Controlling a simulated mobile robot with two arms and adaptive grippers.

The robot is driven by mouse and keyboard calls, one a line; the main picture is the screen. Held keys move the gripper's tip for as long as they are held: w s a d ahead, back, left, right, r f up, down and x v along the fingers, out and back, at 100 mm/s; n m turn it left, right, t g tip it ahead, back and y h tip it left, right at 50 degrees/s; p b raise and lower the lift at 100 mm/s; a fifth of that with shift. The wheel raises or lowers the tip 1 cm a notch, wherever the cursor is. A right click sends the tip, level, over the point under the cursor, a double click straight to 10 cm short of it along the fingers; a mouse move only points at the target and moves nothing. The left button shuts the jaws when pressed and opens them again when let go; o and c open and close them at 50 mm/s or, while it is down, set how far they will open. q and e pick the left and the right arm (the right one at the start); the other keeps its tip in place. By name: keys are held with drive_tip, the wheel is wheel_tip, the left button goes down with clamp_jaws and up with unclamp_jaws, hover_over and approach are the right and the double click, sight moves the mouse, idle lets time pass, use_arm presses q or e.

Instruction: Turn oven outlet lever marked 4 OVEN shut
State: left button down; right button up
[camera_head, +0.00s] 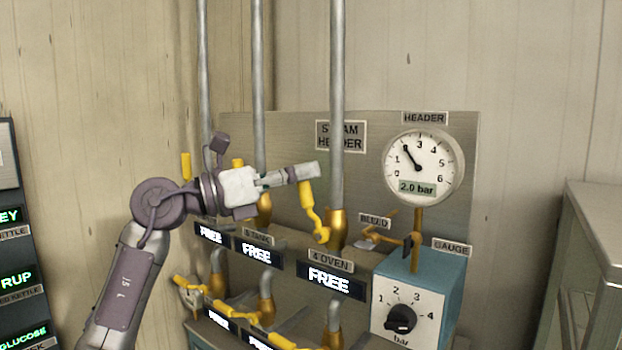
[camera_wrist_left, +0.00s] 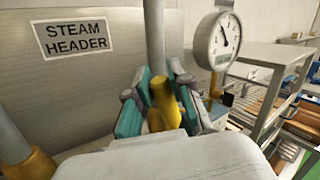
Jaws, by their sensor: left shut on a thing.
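The yellow 4 OVEN lever (camera_head: 310,208) stands nearly upright on its brass valve (camera_head: 337,228), above the 4 OVEN plate (camera_head: 331,261). The display under the plate (camera_head: 330,281) reads FREE. My left gripper (camera_head: 304,173) reaches in from the left and is shut on the lever's upper end. In the left wrist view the yellow lever (camera_wrist_left: 163,98) is between the teal-padded fingers (camera_wrist_left: 160,105). The fingers hide part of the lever's top. My right gripper is not in view.
Vertical grey pipes (camera_head: 337,100) rise behind the levers. A header gauge (camera_head: 423,167) reads about 2.0 bar, above a blue box with a black dial (camera_head: 401,319). More yellow levers (camera_head: 205,287) sit lower left. A grey shelf unit (camera_head: 598,230) stands at the right.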

use_arm(q)
drive_tip(key=w+a+f+n+t+y+p, duration=0.2)
drive_tip(key=f+n+t, duration=0.3)
drive_tip(key=n, duration=0.6)
drive_tip(key=w+a+f+n+t+y+p, duration=0.2)
drive_tip(key=a+f+n+t, duration=0.2)
drive_tip(key=n+t, duration=0.4)
drive_tip(key=shift+w+f+n, duration=0.2)
drive_tip(key=shift+f+n, duration=0.45)
drive_tip(key=shift+n, duration=0.75)
drive_tip(key=c, duration=1)
unclamp_jaws()
drive_tip(key=shift+c, duration=0.2)
drive_tip(key=v, duration=1.2)
drive_tip(key=shift+a, duration=0.1)
